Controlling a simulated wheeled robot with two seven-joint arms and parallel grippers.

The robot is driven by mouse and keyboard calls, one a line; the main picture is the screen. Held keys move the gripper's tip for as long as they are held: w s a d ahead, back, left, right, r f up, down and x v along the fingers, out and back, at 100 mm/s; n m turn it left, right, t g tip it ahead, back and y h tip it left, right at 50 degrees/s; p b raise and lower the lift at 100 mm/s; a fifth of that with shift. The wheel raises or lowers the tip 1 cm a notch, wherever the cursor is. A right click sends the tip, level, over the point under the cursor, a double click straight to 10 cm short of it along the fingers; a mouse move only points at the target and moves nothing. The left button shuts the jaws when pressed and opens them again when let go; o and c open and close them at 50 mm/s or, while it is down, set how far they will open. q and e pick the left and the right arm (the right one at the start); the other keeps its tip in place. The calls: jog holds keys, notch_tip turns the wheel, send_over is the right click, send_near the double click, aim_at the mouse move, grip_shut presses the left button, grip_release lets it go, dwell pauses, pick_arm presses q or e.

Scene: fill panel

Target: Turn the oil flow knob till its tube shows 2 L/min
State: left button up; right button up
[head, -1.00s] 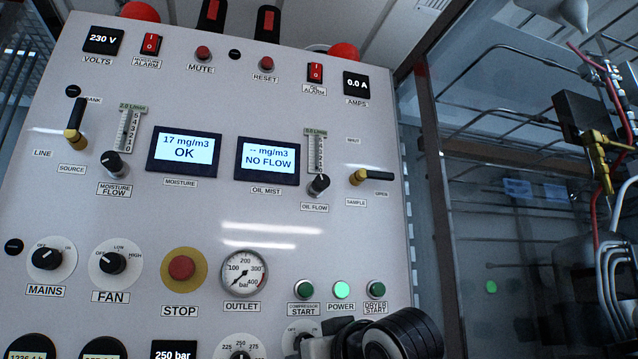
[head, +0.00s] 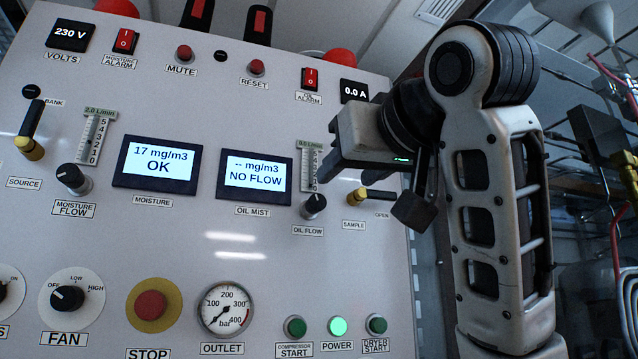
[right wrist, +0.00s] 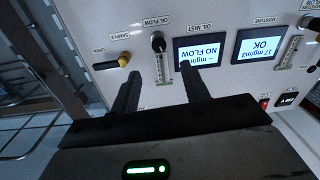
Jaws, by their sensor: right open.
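The oil flow knob (head: 313,206), black with a pale pointer mark, sits on the grey panel below its tube (head: 309,165). In the right wrist view, upside down, the knob (right wrist: 158,42) and tube (right wrist: 161,68) lie ahead between the finger directions. The tube's level is too small to read. The oil mist screen (head: 254,178) shows "-- mg/m3 NO FLOW". My right gripper (head: 365,190) is open and empty, in front of the panel beside the tube and knob, apart from the knob; its fingers (right wrist: 160,75) show in the wrist view. My left gripper is out of view.
The sample valve (head: 370,194) with its yellow hub is close right of the knob, its black handle toward OPEN. The moisture flow knob (head: 72,178) and moisture screen (head: 154,163) are further left. Start buttons (head: 376,324) sit below. Pipes and hoses stand right of the panel.

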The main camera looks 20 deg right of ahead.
aim_at(318, 200)
jog(key=w+p, duration=0.1)
jog(key=w, duration=0.2)
jog(key=w+p, duration=0.1)
jog(key=w, duration=0.2)
jog(key=w+p, duration=0.1)
jog(key=w, duration=0.3)
jog(key=shift+a, duration=0.3)
jog(key=shift+w, duration=0.55)
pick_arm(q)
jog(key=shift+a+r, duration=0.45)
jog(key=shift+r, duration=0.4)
pick_arm(e)
jog(key=c, duration=0.8)
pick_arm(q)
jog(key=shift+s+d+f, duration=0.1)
pick_arm(e)
jog(key=shift+a, duration=0.1)
jog(key=shift+c, duration=0.9)
